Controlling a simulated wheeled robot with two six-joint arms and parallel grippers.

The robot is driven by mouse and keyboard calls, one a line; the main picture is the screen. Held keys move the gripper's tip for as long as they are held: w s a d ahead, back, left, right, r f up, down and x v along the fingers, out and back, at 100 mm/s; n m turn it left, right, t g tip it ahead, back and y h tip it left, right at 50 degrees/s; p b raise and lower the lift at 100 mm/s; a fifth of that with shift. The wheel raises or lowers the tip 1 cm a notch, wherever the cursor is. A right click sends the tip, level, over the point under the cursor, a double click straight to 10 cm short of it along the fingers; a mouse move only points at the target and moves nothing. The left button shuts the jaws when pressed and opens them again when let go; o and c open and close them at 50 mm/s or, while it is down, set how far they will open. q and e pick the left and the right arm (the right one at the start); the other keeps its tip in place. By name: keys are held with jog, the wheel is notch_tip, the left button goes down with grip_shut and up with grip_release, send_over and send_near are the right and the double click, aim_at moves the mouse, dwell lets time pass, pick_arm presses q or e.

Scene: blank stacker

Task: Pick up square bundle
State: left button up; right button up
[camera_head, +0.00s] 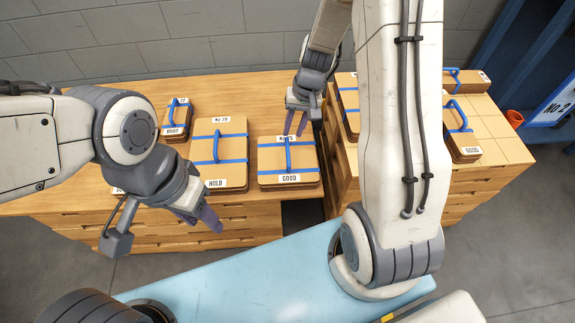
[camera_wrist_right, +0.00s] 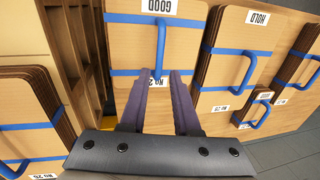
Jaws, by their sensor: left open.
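The square bundle (camera_head: 288,158) is a stack of brown card sheets with a blue strap, a blue handle and a "GOOD" label. It lies flat on the wooden bench, right of the "HOLD" bundle (camera_head: 219,150). My right gripper (camera_head: 295,122) is open at the square bundle's far edge. In the right wrist view its two purple fingers (camera_wrist_right: 157,77) are apart, with the square bundle (camera_wrist_right: 130,35) and its upright handle (camera_wrist_right: 161,45) ahead. The handle's near end shows between the fingertips; contact cannot be told. My left gripper (camera_head: 212,218) is open and empty in front of the bench.
A small bundle (camera_head: 176,118) stands left of the "HOLD" bundle. More strapped bundles (camera_head: 348,100) lie on the right-hand bench (camera_head: 500,150), partly hidden by my right arm. An orange cup (camera_head: 515,118) stands at far right. A gap separates the benches.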

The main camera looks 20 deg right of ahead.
aim_at(288, 149)
jog(key=f, duration=0.2)
jog(key=f+b, duration=0.1)
jog(key=f, duration=0.1)
jog(key=shift+a, duration=0.4)
jog(key=f+b, duration=0.1)
jog(key=f, duration=0.1)
jog(key=a+f+b, duration=0.1)
jog(key=f, duration=0.2)
jog(key=shift+s+b, duration=0.15)
jog(key=shift+b, duration=0.15)
grip_shut()
jog(key=shift+r, duration=0.1)
dwell(0.5)
